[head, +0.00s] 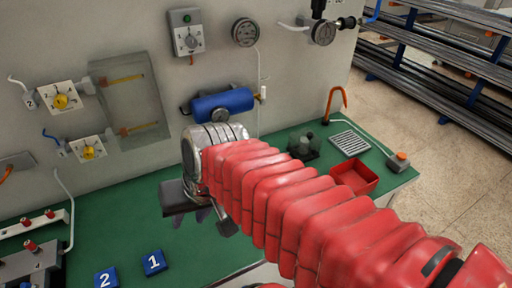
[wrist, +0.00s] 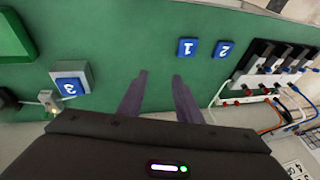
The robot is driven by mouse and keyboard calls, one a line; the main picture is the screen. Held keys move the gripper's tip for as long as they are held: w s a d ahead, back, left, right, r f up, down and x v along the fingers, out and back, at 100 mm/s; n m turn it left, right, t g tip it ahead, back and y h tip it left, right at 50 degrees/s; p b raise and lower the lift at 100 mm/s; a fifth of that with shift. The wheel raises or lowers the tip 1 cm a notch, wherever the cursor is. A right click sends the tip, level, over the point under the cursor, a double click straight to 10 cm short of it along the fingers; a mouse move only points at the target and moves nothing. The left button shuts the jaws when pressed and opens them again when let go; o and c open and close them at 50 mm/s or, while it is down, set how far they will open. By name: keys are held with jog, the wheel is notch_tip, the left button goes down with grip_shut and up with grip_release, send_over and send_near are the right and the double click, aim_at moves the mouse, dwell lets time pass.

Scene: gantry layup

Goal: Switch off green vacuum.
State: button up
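I cannot tell for sure which fitting is the green vacuum. A grey wall box (head: 187,35) with a green button or lamp on top and a round dial below is at the upper middle of the head view. Two white plates with yellow knobs, an upper one (head: 61,101) and a lower one (head: 89,152), are on the wall at left. My gripper (head: 204,214) is low over the green bench, well below the wall box. In the wrist view my gripper (wrist: 160,76) is open, with nothing between its two fingers.
Blue blocks 1 (head: 154,262) and 2 (head: 105,278) lie on the green bench (head: 230,250). Block 3 (wrist: 70,86) sits on a grey pad. A valve bank with red knobs (wrist: 265,82) and hoses is nearby. A blue tank (head: 222,104) and gauge (head: 245,32) are on the wall; a red tray (head: 354,177) is right.

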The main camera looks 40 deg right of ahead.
jog(key=w+d+f+m+t, duration=0.2)
jog(key=d+m, duration=0.6)
jog(key=w+d+f+m+t+y, duration=0.1)
jog(key=w+d+f+m+t, duration=0.1)
jog(key=d+m, duration=0.6)
jog(key=w+d+f+m+t, duration=0.2)
jog(key=w+d+m+t, duration=0.1)
jog(key=d+m, duration=0.6)
jog(key=shift+w+f+m+y, duration=0.15)
jog(key=shift+w+m+y, duration=0.3)
jog(key=shift+m, duration=0.25)
jog(key=s+d+f+m+t+h, duration=0.2)
jog(key=d+m, duration=0.4)
jog(key=d, duration=0.5)
jog(key=shift+s+m+h, duration=0.4)
jog(key=shift+s+h, duration=0.5)
jog(key=shift+h, duration=0.15)
jog(key=shift+w+a, duration=0.1)
jog(key=x, duration=1.3)
jog(key=shift+w+f, duration=0.1)
jog(key=shift+w, duration=0.2)
